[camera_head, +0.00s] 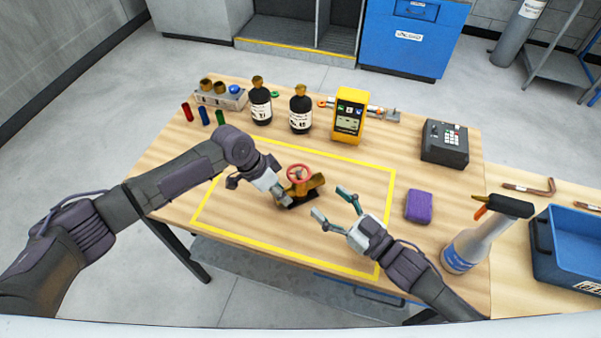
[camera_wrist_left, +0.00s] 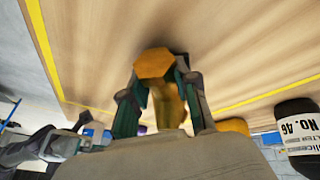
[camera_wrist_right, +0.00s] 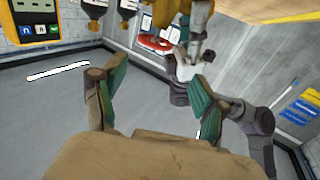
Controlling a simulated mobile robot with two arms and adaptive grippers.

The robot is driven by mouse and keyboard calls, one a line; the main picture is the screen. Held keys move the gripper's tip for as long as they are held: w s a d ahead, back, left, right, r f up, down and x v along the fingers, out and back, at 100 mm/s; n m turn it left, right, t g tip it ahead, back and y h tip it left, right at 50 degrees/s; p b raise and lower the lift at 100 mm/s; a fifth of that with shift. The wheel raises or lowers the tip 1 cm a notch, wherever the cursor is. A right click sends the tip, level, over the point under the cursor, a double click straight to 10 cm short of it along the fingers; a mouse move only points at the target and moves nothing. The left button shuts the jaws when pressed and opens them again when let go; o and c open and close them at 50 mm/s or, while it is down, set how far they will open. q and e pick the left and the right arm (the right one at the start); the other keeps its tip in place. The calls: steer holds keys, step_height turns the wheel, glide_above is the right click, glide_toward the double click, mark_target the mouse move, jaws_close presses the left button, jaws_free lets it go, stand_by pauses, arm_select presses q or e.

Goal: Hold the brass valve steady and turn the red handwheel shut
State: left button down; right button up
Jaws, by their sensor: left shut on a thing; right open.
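The brass valve (camera_head: 314,184) stands on a dark base inside the yellow-outlined area, with the red handwheel (camera_head: 299,173) on top. My left gripper (camera_head: 281,194) is shut on the valve's left end. In the left wrist view the hexagonal brass end (camera_wrist_left: 154,64) sits between its fingers. My right gripper (camera_head: 331,205) is open and empty, just right of the valve and apart from it. In the right wrist view its spread fingers (camera_wrist_right: 155,95) show below the brass valve body (camera_wrist_right: 196,18), and the red handwheel (camera_wrist_right: 155,42) shows partly.
A purple sponge (camera_head: 418,206) and a spray bottle (camera_head: 480,236) stand right of my right gripper. Dark bottles (camera_head: 301,112), a yellow meter (camera_head: 348,115) and a dark keypad box (camera_head: 444,143) line the back. A blue bin (camera_head: 570,245) is at far right. The table in front of the valve is clear.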

mark_target(308, 180)
steer(key=x, duration=1.1)
steer(key=shift+w+d+f, duration=0.15)
steer(key=shift+w+d, duration=0.15)
steer(key=shift+w, duration=0.15)
